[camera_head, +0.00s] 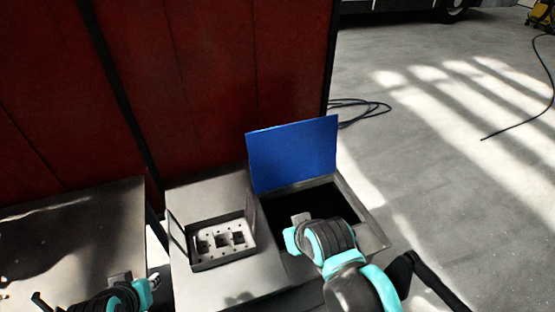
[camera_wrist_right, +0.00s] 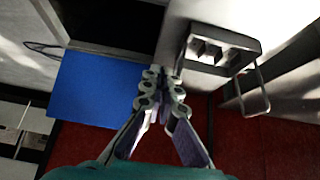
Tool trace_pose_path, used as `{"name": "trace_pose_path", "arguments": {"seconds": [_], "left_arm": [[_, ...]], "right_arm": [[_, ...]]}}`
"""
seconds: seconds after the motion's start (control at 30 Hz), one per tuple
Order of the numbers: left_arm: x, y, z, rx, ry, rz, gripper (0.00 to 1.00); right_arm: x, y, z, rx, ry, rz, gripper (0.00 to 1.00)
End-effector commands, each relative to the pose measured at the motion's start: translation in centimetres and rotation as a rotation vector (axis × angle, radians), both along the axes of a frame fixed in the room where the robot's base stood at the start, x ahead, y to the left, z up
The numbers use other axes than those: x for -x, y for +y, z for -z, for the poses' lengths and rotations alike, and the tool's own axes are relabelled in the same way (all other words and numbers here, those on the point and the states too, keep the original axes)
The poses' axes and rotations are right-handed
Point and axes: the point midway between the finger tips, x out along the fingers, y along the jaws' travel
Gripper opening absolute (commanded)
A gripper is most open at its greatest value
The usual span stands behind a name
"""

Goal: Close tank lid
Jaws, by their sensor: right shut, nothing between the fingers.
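The blue tank lid (camera_head: 293,152) stands raised at the back edge of the metal tank (camera_head: 372,205), whose dark opening is uncovered. In the right wrist view the lid (camera_wrist_right: 98,100) shows as a blue panel left of the fingers, beside the dark opening. My right gripper (camera_wrist_right: 160,82) is shut and empty; in that view its fingertips appear beside the lid. In the head view my right arm covers the front of the opening, and its fingers are mostly hidden. My left gripper (camera_head: 155,281) is low at the left, away from the tank; its fingers are too small to judge.
Left of the opening, a recessed box (camera_head: 222,240) holds a pale block with square holes. A grey table (camera_head: 60,235) stands at the left. A dark red panel wall (camera_head: 210,80) rises behind. The floor at the right is open, with a black cable (camera_head: 362,108) lying there.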

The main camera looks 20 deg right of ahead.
Motion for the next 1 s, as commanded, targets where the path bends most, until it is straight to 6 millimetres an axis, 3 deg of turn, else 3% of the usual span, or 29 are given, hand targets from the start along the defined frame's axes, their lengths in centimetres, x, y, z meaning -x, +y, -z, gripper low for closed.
{"name": "trace_pose_path", "arguments": {"seconds": [0.17, 0.3, 0.5, 0.73, 0.9, 1.0], "left_arm": [[0.0, 0.0, -2.5, 0.0, 0.0, 0.0, 0.26], [0.0, 0.0, -4.5, 0.0, 0.0, 0.0, 0.26], [0.0, 0.0, -7.3, 0.0, 0.0, 0.0, 0.26], [0.0, 0.0, -10.5, 0.0, 0.0, 0.0, 0.26], [0.0, 0.0, -12.9, 0.0, 0.0, 0.0, 0.26], [0.0, 0.0, -14.1, 0.0, 0.0, 0.0, 0.26]], "right_arm": [[-5.3, -0.8, -6.5, 0.004, 0.032, 0.007, 0.0], [-11.6, -2.0, -11.4, 0.008, 0.069, 0.011, 0.0], [-20.9, -4.4, -15.7, 0.012, 0.123, 0.015, 0.0], [-31.3, -7.9, -16.9, 0.01, 0.183, 0.017, 0.0], [-38.0, -10.9, -15.3, 0.007, 0.227, 0.018, 0.0], [-41.0, -12.5, -13.6, 0.004, 0.251, 0.017, 0.0]]}}
